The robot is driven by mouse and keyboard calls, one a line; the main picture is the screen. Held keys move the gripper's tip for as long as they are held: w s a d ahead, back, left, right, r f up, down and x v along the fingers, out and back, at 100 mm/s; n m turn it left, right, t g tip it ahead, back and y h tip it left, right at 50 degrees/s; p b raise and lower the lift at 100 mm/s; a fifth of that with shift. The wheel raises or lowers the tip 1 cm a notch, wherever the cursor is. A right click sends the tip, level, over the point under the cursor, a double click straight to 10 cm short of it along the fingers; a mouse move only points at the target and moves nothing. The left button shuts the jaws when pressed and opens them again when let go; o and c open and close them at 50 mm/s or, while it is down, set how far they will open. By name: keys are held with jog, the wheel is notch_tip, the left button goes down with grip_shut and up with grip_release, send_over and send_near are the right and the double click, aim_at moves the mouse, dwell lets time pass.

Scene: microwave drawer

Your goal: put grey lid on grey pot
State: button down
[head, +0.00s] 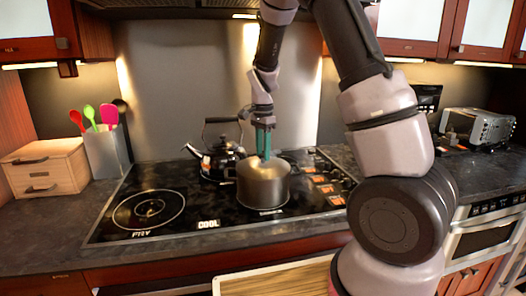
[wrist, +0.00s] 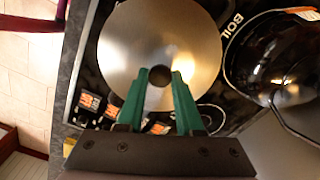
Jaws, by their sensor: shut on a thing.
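The grey pot (head: 263,189) stands upright on the black cooktop, near its front middle. The grey lid (head: 250,165) is at the top of the pot, and no gap shows between them; I cannot tell whether it is fully seated. In the wrist view the lid (wrist: 150,35) is a round metal disc with a dark knob (wrist: 160,75) in its middle. My gripper (head: 264,156) points straight down over the pot. Its teal fingers (wrist: 159,77) are shut on the lid's knob. The lid hides the pot's inside.
A black kettle (head: 222,160) stands close behind and left of the pot; it also shows in the wrist view (wrist: 275,65). A utensil holder (head: 106,153) and wooden box (head: 45,168) stand left. A toaster (head: 478,127) is far right. The front-left burner (head: 148,209) is clear.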

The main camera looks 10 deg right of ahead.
grip_release()
dwell(0.3)
jog(key=shift+r, duration=3.55)
